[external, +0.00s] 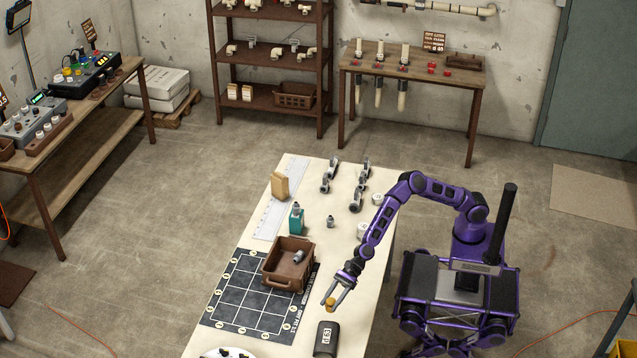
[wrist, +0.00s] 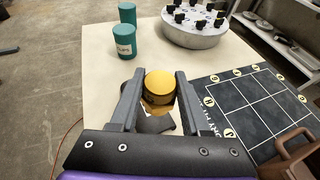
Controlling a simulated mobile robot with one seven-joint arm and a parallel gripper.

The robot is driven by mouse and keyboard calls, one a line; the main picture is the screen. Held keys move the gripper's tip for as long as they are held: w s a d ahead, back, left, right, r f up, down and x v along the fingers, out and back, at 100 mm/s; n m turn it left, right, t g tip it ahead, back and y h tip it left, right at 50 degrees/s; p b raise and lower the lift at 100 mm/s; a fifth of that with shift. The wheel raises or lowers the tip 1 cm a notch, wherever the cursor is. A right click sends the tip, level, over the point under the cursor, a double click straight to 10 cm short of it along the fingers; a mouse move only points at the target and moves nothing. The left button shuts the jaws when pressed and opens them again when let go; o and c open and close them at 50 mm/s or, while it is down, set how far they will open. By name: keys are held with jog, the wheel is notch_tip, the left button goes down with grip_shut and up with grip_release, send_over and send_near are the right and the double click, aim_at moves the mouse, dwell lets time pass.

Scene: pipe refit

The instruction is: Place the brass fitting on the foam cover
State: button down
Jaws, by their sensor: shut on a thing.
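My gripper (external: 332,293) is shut on the brass fitting (external: 330,302), a short gold-yellow piece held between the two fingertips above the pale table. In the wrist view my gripper (wrist: 158,88) has grey fingers on both sides of the brass fitting (wrist: 160,82), whose round top faces the camera. A dark block with pale lettering (external: 326,340) lies on the table just in front of the fitting. Part of a dark thing (wrist: 155,126) shows below the fitting in the wrist view, mostly hidden. I cannot tell for sure which thing is the foam cover.
A black gridded mat (external: 228,297) lies left of my gripper. A brown crate (external: 272,277) with a grey part stands on its edge. A white round holder with black knobs (wrist: 196,30) and teal cylinders (wrist: 123,42) stand on the table. Bare tabletop (external: 300,330) lies between mat and block.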

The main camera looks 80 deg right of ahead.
notch_tip(320, 180, down, 9)
jog(key=shift+r+b, duration=0.15)
jog(key=shift+b, duration=0.5)
jog(key=shift+r, duration=0.1)
jog(key=shift+c, duration=1.9)
grip_release()
jog(key=shift+f, duration=0.2)
jog(key=shift+d+r, duration=0.25)
jog(key=v, duration=1.1)
jog(key=shift+s+d+p, duration=0.2)
jog(key=shift+s+p, duration=0.05)
jog(key=shift+p, duration=0.15)
jog(key=shift+r, duration=0.1)
